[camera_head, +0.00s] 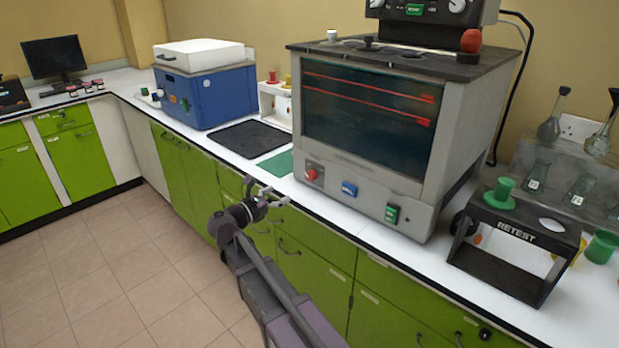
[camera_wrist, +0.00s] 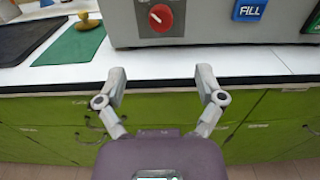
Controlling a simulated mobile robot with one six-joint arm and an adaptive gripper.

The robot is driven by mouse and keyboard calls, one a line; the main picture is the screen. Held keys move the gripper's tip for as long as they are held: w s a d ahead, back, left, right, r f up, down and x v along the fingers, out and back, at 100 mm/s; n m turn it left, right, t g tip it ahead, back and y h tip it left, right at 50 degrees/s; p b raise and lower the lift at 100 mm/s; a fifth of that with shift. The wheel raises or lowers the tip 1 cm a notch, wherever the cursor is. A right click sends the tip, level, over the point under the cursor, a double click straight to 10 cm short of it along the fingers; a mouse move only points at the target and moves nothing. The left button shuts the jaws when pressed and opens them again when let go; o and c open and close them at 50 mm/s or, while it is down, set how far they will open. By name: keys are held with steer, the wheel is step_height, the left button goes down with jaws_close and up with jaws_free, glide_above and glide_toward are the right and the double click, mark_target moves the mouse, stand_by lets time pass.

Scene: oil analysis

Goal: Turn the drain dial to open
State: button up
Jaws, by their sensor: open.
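The red dial (camera_head: 312,175) is on the lower left front panel of the grey glass-fronted machine (camera_head: 408,200). I take it to be the drain dial; no label on it is legible. In the wrist view the dial (camera_wrist: 160,17) is at the top centre, with a white pointer mark that looks tilted up and to the left. My gripper (camera_head: 266,191) is in front of the counter edge, left of and below the dial. In the wrist view my gripper (camera_wrist: 161,82) is open and empty, its two fingers apart and clear of the dial.
A blue FILL button (camera_head: 349,189) and a green switch (camera_head: 392,214) are right of the dial. A green mat (camera_head: 278,163) and a black mat (camera_head: 247,138) lie left of the machine. A black RETEST stand (camera_head: 515,233) is at right. Green cabinets (camera_head: 300,265) line the counter front.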

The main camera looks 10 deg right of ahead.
mark_target(308, 177)
steer(key=x, duration=1.2)
steer(key=shift+w+d, duration=0.25)
steer(key=shift+d, duration=0.05)
steer(key=c, duration=1.1)
